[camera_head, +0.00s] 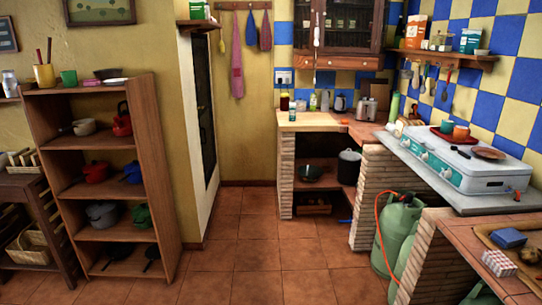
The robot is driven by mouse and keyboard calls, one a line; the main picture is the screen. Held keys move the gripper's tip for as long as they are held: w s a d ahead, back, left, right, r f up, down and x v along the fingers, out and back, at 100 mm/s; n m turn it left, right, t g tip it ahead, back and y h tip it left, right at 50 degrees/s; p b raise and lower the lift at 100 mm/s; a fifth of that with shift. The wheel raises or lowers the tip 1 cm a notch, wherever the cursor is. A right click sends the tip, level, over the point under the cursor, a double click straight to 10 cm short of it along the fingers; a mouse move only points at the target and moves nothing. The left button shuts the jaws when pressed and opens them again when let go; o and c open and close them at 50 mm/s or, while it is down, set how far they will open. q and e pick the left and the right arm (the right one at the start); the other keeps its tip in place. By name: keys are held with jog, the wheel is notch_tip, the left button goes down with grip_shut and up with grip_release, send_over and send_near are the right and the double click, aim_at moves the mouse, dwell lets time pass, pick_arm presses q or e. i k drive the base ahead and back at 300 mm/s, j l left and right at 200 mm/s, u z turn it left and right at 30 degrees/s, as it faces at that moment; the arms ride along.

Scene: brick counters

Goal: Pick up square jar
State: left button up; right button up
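No object shows clearly as a square jar. Small containers stand on the far counter, among them a dark red jar (284,103) and a clear bottle or glass (325,101). They are too small to tell their shape. A pale jar (9,83) stands at the far left edge. Neither of my grippers is in view.
A wooden shelf unit (165,160) with pots stands on the left. A white stove (455,160) sits on the right counter, above green gas cylinders (398,232). The tiled floor (260,255) between is clear.

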aim_at(446, 45)
jog(key=i+l, duration=0.2)
jog(key=i, duration=0.25)
jog(key=i+l, duration=0.2)
jog(key=i, duration=0.25)
jog(key=i+l, duration=0.15)
jog(key=i, duration=0.35)
jog(key=i+l, duration=0.2)
jog(key=i, duration=0.25)
jog(key=i+l, duration=0.2)
jog(key=i, duration=0.25)
jog(key=i+z, duration=0.3)
jog(key=i+l+z, duration=0.1)
jog(key=z, duration=0.2)
jog(key=i+z, duration=0.1)
jog(key=z, duration=0.65)
